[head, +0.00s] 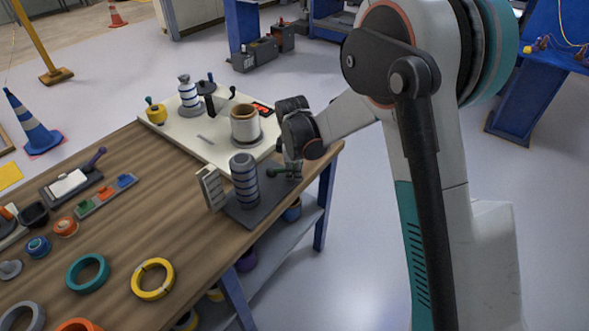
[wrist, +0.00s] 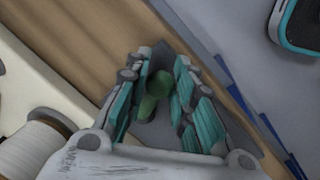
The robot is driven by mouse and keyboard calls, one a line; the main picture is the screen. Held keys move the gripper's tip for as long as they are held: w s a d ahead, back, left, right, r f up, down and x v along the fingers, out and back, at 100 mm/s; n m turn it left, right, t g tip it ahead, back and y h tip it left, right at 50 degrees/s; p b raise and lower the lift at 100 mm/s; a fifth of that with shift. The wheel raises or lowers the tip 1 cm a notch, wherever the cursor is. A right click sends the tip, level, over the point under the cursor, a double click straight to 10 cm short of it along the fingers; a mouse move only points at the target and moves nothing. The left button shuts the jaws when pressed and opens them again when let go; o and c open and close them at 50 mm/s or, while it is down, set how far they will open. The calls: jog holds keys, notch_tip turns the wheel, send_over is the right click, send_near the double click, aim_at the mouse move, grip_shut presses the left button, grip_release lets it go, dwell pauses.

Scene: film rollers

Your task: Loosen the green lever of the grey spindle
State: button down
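The grey spindle (head: 244,182) is a ribbed upright cylinder on a dark base plate (head: 262,207) near the table's right edge. Its green lever (head: 278,174) sticks out at the plate's far right, partly hidden by my gripper (head: 292,168). In the wrist view my gripper (wrist: 157,102) is open, with teal-padded fingers on both sides of the green lever (wrist: 158,83). Gaps show between the lever's knob and the pads. The lever's lower part is hard to make out between the fingers.
A white board (head: 200,145) behind the spindle carries a brown-and-white roll (head: 245,124) and a blue-and-white spindle (head: 188,94). A pale upright panel (head: 211,187) stands left of the grey spindle. Teal (head: 87,273) and yellow (head: 153,279) rings lie at the front.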

jog(key=shift+w+n, duration=0.15)
jog(key=shift+n, duration=0.15)
jog(key=shift+w+d+n, duration=0.2)
jog(key=shift+w+n, duration=0.7)
jog(key=shift+n, duration=0.3)
jog(key=w+n, duration=0.1)
jog(key=w+n+y, duration=0.1)
jog(key=n, duration=0.1)
jog(key=shift+w+a+n, duration=0.1)
jog(key=shift+w+n, duration=0.15)
jog(key=shift+n, duration=0.05)
jog(key=w+n, duration=0.1)
jog(key=w+a+n, duration=0.1)
jog(key=n, duration=0.1)
jog(key=shift+g+y+p, duration=0.3)
jog(key=shift+y+p, duration=0.1)
jog(key=shift+w+a+n, duration=0.3)
jog(key=shift+w+n, duration=0.1)
jog(key=shift+n, duration=0.45)
jog(key=shift+w+a+n, duration=0.3)
jog(key=shift+w+n, duration=0.05)
jog(key=shift+n, duration=0.5)
jog(key=c, duration=1.3)
grip_release()
jog(key=shift+c, duration=0.2)
